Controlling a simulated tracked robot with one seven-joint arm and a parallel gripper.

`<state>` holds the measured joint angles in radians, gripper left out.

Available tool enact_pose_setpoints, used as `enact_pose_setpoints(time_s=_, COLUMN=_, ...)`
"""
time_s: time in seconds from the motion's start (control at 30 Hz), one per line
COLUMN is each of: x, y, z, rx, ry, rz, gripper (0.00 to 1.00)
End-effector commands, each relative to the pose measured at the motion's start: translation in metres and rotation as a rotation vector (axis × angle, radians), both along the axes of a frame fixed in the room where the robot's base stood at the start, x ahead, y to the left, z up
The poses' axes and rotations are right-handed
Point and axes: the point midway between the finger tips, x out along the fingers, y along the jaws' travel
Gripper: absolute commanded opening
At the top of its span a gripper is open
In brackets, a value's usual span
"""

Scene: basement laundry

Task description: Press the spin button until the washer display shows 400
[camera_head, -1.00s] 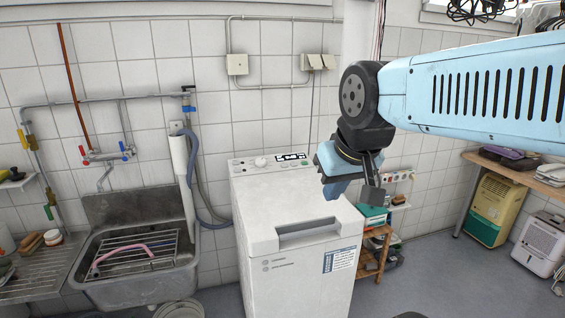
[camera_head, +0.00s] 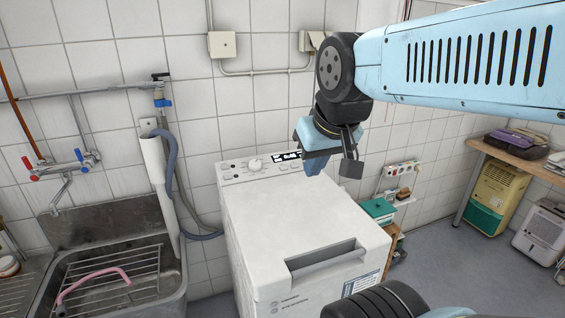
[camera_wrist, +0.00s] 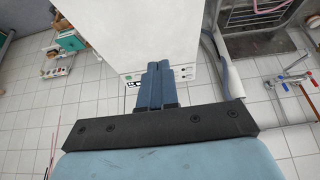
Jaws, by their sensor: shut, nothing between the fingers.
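The white washer (camera_head: 290,215) stands against the tiled wall, and its control panel (camera_head: 240,170) runs along the back edge with a round knob (camera_head: 255,163). The dark display (camera_head: 287,156) shows light characters too small to read. My gripper (camera_wrist: 155,66) is shut and empty; in the wrist view its blue fingers overlap the panel and hide part of it. In the head view my wrist (camera_head: 320,145) is above the back right of the washer, covering the panel's right end. Contact with a button cannot be told, and I cannot make out the spin button.
A metal sink (camera_head: 110,270) with a wire rack and pink hose stands left of the washer. A grey drain hose (camera_head: 172,180) hangs between them. A small shelf with a green box (camera_head: 378,209) stands right of the washer. Open floor lies further right.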

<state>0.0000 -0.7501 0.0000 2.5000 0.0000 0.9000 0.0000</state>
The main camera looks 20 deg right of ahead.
Motion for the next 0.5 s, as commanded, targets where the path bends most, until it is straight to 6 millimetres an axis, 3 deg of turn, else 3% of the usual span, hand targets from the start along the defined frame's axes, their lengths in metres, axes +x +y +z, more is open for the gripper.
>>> enact_pose_setpoints(time_s=0.33, x=0.003, y=-0.001, z=0.001, rx=-0.008, ry=-0.002, rz=0.000, gripper=0.00)
enact_pose_setpoints(time_s=0.5, x=0.033, y=-0.012, z=0.002, rx=-0.081, ry=-0.027, rz=0.009, gripper=0.00)
